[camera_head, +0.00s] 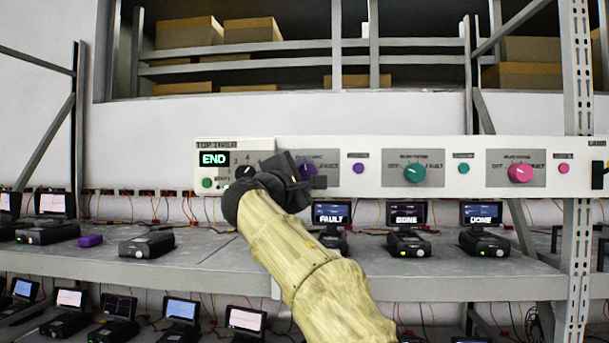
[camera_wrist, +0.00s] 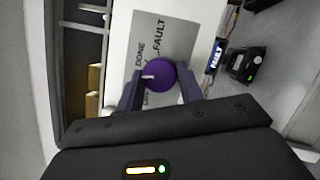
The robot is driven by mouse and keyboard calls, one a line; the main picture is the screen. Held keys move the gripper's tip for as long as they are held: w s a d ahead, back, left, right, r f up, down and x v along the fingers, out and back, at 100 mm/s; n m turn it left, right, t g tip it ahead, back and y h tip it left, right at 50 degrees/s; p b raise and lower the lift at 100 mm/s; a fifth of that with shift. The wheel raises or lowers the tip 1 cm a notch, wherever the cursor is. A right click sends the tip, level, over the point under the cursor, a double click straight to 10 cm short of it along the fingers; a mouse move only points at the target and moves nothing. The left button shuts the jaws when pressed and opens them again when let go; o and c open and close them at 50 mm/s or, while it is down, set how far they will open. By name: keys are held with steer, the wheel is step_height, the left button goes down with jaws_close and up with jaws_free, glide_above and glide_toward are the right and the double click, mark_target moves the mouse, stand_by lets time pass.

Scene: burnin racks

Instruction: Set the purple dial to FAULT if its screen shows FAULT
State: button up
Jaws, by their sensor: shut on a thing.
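The purple dial (camera_head: 309,171) is mostly hidden behind my gripper (camera_head: 304,180) in the head view. In the wrist view the purple dial (camera_wrist: 164,73) sits between the two fingers of my gripper (camera_wrist: 160,80), which is shut on it. Its white mark points left in that view, roughly toward the DONE side of the plate (camera_wrist: 150,28); FAULT is printed above and OFF below. A screen (camera_head: 332,213) on the shelf under the dial reads FAULT, and it also shows in the wrist view (camera_wrist: 216,56).
A teal dial (camera_head: 415,173) and a pink dial (camera_head: 520,172) stand to the right on the same white panel (camera_head: 378,188), with DONE screens (camera_head: 407,214) below. A timer (camera_head: 214,159) at left reads END. The shelf (camera_head: 390,282) carries several devices.

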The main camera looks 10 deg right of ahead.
steer(key=shift+m+g+p, duration=0.5)
steer(key=shift+m+g, duration=0.1)
steer(key=shift+m, duration=1.2)
steer(key=o, duration=1)
steer(key=b+v, duration=0.6)
steer(key=v, duration=1.1)
steer(key=shift+a+r, duration=0.2)
steer(key=shift+r, duration=0.05)
steer(key=shift+s, duration=0.1)
